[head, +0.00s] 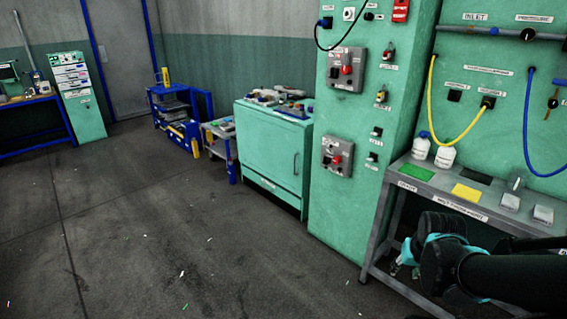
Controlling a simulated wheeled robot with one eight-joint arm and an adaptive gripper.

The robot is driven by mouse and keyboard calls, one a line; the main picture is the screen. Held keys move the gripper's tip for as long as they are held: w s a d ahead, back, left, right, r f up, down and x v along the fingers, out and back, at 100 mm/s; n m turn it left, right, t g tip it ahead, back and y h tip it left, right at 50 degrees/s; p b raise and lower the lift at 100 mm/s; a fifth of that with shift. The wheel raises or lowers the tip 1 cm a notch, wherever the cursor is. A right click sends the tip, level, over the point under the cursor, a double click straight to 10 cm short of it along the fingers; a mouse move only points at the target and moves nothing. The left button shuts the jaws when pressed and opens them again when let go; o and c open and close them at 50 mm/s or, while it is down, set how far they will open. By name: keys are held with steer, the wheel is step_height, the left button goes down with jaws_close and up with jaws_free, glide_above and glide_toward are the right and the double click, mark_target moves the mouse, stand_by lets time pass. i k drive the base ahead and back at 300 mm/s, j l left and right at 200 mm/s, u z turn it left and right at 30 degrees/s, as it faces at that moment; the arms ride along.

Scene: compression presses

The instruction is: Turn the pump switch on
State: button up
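A tall green cabinet (375,100) carries two grey switch boxes with red rotary knobs, an upper one (346,70) and a lower one (337,157). Small black switches (375,132) sit to the right of the lower box. The labels are too small to read, so I cannot tell which is the pump switch. My gripper (398,266), dark with teal parts, is at the lower right, in front of the bench and well below the switches. It touches none of them. Its fingers are small and partly hidden, so I cannot tell open from shut.
A grey bench (388,225) with white bottles (445,157) and a yellow mat (466,192) stands right of the cabinet. Yellow (432,100) and blue (527,125) hoses hang above it. A low green cabinet (270,150) stands to the left.

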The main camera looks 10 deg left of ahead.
mark_target(338, 159)
steer(key=u, duration=0.35)
steer(key=i+j, duration=0.15)
steer(key=i, duration=0.25)
steer(key=i+j+z, duration=0.15)
steer(key=i, duration=0.2)
steer(key=i+j, duration=0.15)
steer(key=i, duration=0.25)
steer(key=z, duration=0.05)
